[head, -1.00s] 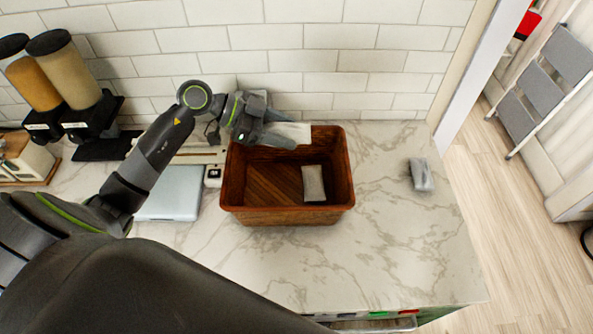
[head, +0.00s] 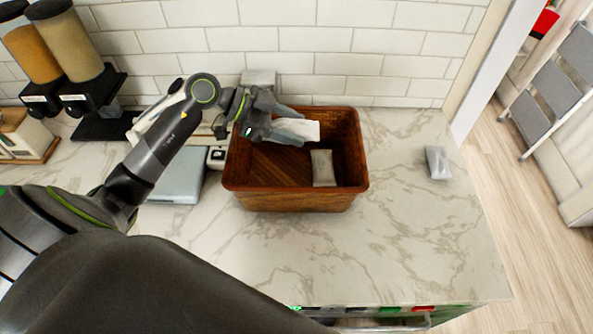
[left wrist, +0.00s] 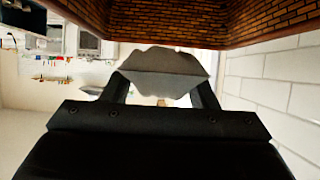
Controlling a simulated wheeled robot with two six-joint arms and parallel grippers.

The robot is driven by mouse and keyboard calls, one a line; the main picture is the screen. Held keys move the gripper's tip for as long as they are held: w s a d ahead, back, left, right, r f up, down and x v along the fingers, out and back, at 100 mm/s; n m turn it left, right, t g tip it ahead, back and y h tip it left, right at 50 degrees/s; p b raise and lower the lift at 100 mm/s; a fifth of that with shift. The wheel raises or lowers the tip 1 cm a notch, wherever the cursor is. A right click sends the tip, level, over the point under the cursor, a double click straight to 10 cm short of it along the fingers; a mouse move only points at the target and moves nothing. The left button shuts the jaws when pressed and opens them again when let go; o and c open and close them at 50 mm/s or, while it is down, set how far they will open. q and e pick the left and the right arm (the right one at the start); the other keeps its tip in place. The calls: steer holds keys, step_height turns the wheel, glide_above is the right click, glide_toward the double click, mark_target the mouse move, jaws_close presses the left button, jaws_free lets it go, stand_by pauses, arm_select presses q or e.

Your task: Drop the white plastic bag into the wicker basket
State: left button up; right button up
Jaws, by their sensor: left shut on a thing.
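The white plastic bag (head: 299,130) is in my left gripper (head: 290,128), which is shut on it. In the head view, both overlap the back part of the brown wicker basket (head: 295,202); their height over it is hard to tell. In the left wrist view the bag (left wrist: 163,70) spans between the two fingers of the gripper (left wrist: 160,92), and the basket's woven wall (left wrist: 235,22) fills the upper right. A grey packet (head: 323,168) lies inside the basket on its right side. My right gripper is not in view.
Another grey packet (head: 438,162) lies on the marble counter (head: 410,230) right of the basket. A flat silver device (head: 178,176) sits to the left, and dispensers (head: 70,55) stand at the far left. The tiled wall (head: 340,65) is close behind the basket.

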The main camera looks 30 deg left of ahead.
arm_select(q)
steer(key=o, duration=1)
steer(key=shift+o, duration=0.2)
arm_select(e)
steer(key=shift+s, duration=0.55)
arm_select(q)
steer(key=shift+s+a+r, duration=0.15)
steer(key=shift+a+r, duration=0.05)
steer(key=shift+a, duration=0.2)
steer(key=b+v, duration=0.1)
steer(key=v, duration=1.5)
steer(key=shift+a+r, duration=0.15)
steer(key=shift+a, duration=0.05)
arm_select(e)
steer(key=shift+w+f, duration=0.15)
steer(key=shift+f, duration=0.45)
